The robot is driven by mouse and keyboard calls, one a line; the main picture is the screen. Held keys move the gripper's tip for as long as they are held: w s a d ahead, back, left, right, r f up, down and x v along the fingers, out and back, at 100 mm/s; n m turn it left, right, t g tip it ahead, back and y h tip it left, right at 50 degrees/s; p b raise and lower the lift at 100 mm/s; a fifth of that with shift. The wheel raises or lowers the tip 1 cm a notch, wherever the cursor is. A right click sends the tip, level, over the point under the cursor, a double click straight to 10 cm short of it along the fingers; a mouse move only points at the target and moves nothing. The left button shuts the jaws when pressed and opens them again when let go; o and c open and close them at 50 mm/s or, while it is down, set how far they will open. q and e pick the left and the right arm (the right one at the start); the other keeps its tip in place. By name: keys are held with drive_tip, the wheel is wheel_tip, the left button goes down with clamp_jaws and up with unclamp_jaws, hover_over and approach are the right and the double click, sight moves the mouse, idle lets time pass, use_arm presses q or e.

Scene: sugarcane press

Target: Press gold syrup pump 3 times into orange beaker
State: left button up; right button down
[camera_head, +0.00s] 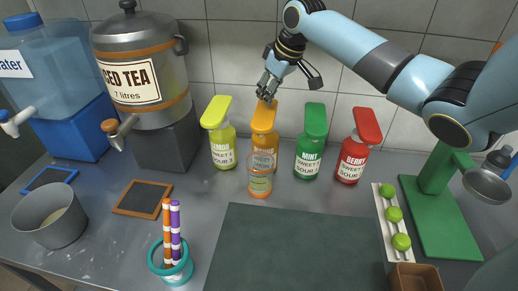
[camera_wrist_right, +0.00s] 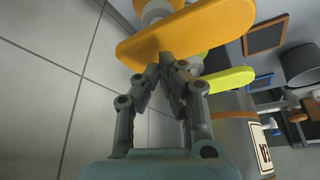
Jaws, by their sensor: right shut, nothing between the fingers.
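The gold syrup bottle (camera_head: 264,141) stands at the back near the tiled wall with its orange pump head (camera_head: 265,115) on top. The pump head also shows large in the right wrist view (camera_wrist_right: 190,30). The clear orange beaker (camera_head: 260,183), with an orange rim, stands upright just in front of the bottle and hides its lower part. My right gripper (camera_head: 264,97) is shut and empty, with its fingertips at the top of the orange pump head. In the right wrist view its fingertips (camera_wrist_right: 167,62) overlap the pump head's edge; I cannot tell whether they touch. My left gripper is out of view.
A yellow-green pump bottle (camera_head: 222,150) stands close on the left; green (camera_head: 308,158) and red (camera_head: 352,160) ones stand on the right. An iced tea dispenser (camera_head: 140,60) is further left. A dark mat (camera_head: 300,250) lies clear in front.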

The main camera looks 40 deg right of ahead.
sight(268, 108)
drive_tip(key=shift+f, duration=0.1)
drive_tip(key=shift+s+f+b, duration=0.1)
drive_tip(key=shift+f+b, duration=0.7)
drive_tip(key=shift+f, duration=1.25)
drive_tip(key=shift+r, duration=0.1)
drive_tip(key=shift+r+p, duration=2.05)
drive_tip(key=shift+p, duration=0.45)
drive_tip(key=shift+r, duration=0.1)
